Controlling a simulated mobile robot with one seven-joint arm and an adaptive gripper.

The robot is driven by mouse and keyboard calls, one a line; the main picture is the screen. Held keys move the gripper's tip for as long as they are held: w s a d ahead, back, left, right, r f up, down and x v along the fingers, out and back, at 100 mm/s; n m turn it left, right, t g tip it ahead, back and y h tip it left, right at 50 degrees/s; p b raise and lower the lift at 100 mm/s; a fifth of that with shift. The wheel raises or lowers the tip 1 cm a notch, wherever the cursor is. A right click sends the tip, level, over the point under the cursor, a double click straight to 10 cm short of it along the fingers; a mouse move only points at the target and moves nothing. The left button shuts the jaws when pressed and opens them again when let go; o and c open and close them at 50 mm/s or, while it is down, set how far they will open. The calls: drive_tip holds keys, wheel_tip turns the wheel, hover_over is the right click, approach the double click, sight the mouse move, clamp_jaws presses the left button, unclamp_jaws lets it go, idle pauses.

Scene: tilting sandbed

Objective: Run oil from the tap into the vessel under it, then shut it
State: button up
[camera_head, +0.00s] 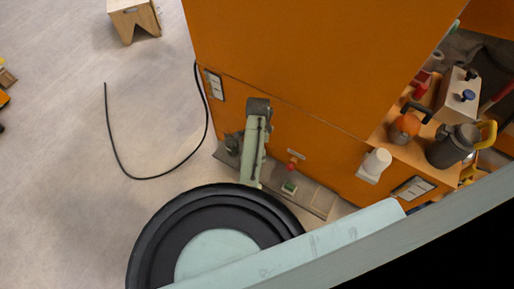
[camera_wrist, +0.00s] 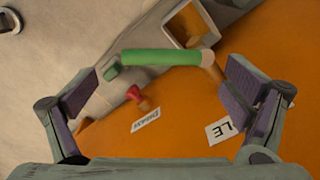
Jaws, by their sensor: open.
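In the wrist view my gripper (camera_wrist: 163,78) is open, one finger at each side of the picture. A green bar (camera_wrist: 160,57), apparently a tap handle, lies across the gap between the fingers. Its right end meets a pale round end and a brownish stem near the right finger. I cannot tell whether a finger touches it. A pale square-rimmed opening (camera_wrist: 168,12) shows beyond the bar; I cannot tell if it is the vessel. No oil flow is visible.
A red knob (camera_wrist: 137,95) sits near a white label on the orange cabinet (camera_head: 290,50). A grey ledge (camera_head: 318,200) runs along its base. A cluttered shelf at right holds a grey canister (camera_head: 452,145). A black cable (camera_head: 115,150) lies on the open floor at left.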

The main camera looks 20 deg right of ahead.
drive_tip(key=shift+f, duration=1.85)
drive_tip(key=shift+w, duration=0.1)
drive_tip(key=shift+c, duration=0.5)
drive_tip(key=c, duration=1.6)
